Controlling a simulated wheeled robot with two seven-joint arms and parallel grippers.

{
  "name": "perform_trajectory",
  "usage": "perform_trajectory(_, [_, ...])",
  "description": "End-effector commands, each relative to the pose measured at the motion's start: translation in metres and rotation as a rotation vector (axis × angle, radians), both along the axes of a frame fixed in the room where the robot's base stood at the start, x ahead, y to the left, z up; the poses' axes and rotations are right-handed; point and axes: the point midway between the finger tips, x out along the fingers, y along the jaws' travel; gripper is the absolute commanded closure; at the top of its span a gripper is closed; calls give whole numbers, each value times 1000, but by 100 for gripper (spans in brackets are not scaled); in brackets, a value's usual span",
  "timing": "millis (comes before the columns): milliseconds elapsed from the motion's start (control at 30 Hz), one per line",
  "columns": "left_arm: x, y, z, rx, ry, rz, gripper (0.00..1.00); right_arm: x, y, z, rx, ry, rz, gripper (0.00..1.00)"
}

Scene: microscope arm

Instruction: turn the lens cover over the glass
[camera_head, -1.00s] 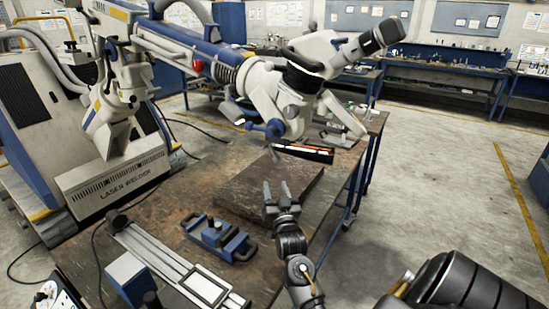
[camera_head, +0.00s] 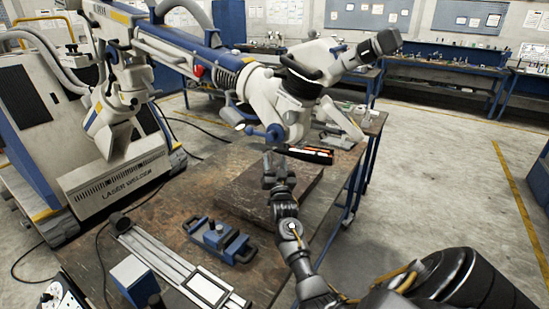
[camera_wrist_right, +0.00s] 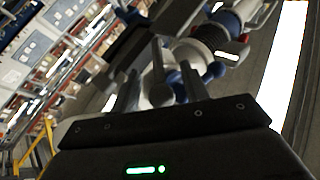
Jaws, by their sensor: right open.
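The microscope head (camera_head: 300,88), white with black and blue parts, hangs from the welder's arm over the table. I cannot clearly pick out the lens cover or the glass; a slanted white plate (camera_head: 342,118) sticks out at the head's lower right. My right gripper (camera_head: 275,165) is just below the head, fingers up, open. In the right wrist view, a grey rod with a rounded end (camera_wrist_right: 160,82) shows between the two fingers (camera_wrist_right: 160,92); I cannot tell whether they touch it. White and blue parts of the head show behind. My left gripper is out of view.
A dark metal plate (camera_head: 235,198) lies on the brown table (camera_head: 165,225) under my right arm. A blue fixture (camera_head: 218,240) and a pale rail (camera_head: 165,262) lie nearer. The laser welder cabinet (camera_head: 110,190) stands left. Open floor lies right.

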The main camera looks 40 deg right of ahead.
Motion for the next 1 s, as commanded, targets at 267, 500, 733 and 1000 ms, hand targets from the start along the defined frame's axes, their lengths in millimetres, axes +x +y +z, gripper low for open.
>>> perform_trajectory(267, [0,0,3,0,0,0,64,7,-5,3,0,1,0,54])
perform_trajectory(500, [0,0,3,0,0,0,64,7,-5,3,0,1,0,66])
perform_trajectory(733, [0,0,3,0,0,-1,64,7,-5,3,0,1,0,96])
perform_trajectory(1000, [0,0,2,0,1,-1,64,7,-4,3,0,1,-3,100])
